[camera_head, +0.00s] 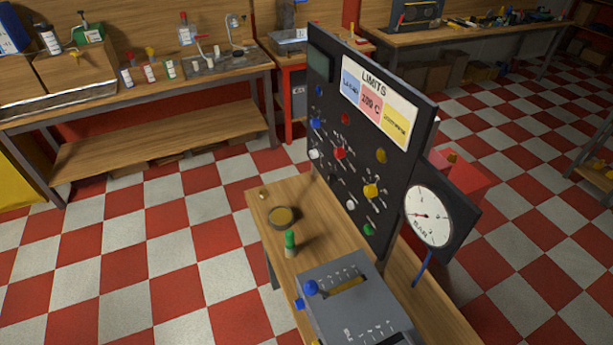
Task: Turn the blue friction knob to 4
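A grey control box (345,310) sits on the wooden bench (258,210) at the bottom centre. A round blue knob (311,287) is on its upper left corner, and a smaller blue piece (299,304) is on its left side. A black upright panel (400,160) stands behind with rows of coloured knobs, including a blue knob (316,122) at its left edge. The markings are too small to read, so I cannot tell which blue knob is the friction knob or its setting. Neither of my grippers is in view.
A green-topped piece (290,242) and a round dark dish (281,217) stand on the bench left of the box. A white dial gauge (429,216) stands to the right. The checkered floor (170,270) is clear at left. Workbenches line the back.

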